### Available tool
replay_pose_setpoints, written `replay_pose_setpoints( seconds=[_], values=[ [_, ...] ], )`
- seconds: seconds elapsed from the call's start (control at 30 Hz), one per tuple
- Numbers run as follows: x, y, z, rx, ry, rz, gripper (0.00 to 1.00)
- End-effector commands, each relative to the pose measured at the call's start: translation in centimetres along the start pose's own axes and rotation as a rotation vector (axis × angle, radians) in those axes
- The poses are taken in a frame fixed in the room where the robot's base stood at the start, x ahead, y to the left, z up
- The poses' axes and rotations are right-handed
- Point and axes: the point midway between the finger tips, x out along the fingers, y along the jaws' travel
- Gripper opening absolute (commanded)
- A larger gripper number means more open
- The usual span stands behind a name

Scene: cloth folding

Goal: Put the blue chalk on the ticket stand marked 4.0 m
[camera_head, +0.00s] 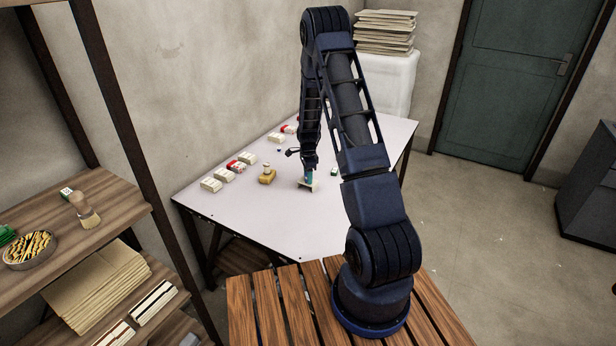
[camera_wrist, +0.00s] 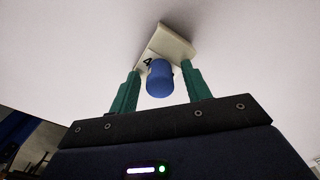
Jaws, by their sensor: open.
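A short blue chalk (camera_wrist: 160,80) shows in the wrist view between my gripper's two green fingers. My gripper (camera_head: 309,177) is open, with a finger on each side of the chalk. Beyond the chalk is a cream ticket stand (camera_wrist: 172,42) on the white table. A black "4" shows on the stand; the rest of its marking is hidden by the chalk. The chalk overlaps the stand in this view, and I cannot tell exactly how it rests on it. In the head view the stand (camera_head: 305,186) sits at my fingertips, and the chalk is not clear.
Several small white and red boxes (camera_head: 211,185) line the wall side of the table (camera_head: 290,225). A yellow item (camera_head: 267,176) stands left of my gripper. A small green and white block (camera_head: 334,171) lies to the right. The table's front part is clear.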

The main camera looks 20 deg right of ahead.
Motion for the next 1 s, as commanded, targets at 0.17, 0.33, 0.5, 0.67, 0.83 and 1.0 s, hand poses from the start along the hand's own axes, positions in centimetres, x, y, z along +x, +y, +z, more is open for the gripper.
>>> replay_pose_setpoints(
  seconds=[0.17, 0.33, 0.5, 0.67, 0.83, 1.0],
  values=[
    [-2.2, -0.1, 0.0, 0.000, 0.001, -0.004, 0.48],
    [-5.5, -0.1, 0.0, -0.001, 0.000, -0.004, 0.48],
    [-8.7, -0.1, 0.0, -0.001, 0.000, -0.004, 0.48],
    [-10.8, 0.0, 0.0, 0.000, 0.000, -0.002, 0.48],
    [-12.0, 0.0, 0.0, -0.002, 0.000, -0.002, 0.48],
    [-14.6, 0.8, 0.1, -0.051, -0.007, -0.018, 0.48]
  ],
)
